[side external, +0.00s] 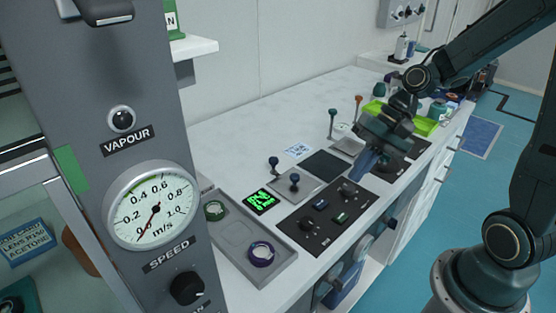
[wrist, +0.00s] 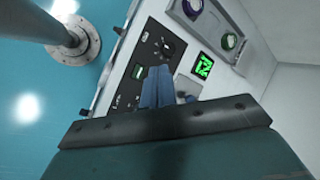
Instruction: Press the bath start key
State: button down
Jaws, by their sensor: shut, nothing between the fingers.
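A black control panel (side external: 318,232) is set in the bench top near its front edge. It carries a round knob (side external: 307,223), a blue key (side external: 321,204) and a green key (side external: 340,217); their labels are too small to read, so I cannot tell which is the bath start key. My gripper (side external: 356,177) is shut and empty, its blue fingers pointing down near the panel's far right end. In the wrist view the shut fingertips (wrist: 159,70) overlap the panel (wrist: 152,40), beside the green key (wrist: 138,72) and the knob (wrist: 168,47). The blue key is hidden there.
A grey tray (side external: 282,277) holds two round items. Upright levers (side external: 332,122) stand behind my gripper. A tall gauge column (side external: 130,150) rises at the left.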

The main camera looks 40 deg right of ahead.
aim_at(345, 214)
jog(key=w+f+m+y, duration=0.1)
jog(key=w+d+f+m+y, duration=0.1)
jog(key=m, duration=0.1)
jog(key=shift+d+f+m+t+y, duration=0.15)
jog(key=shift+f+m+t+y, duration=0.15)
jog(key=shift+f+y, duration=0.1)
jog(key=shift+f, duration=0.15)
dwell(0.3)
jog(key=shift+f, duration=4.2)
jog(key=shift+f, duration=0.85)
jog(key=shift+r, duration=0.85)
jog(key=shift+r, duration=0.1)
jog(key=shift+r, duration=2.4)
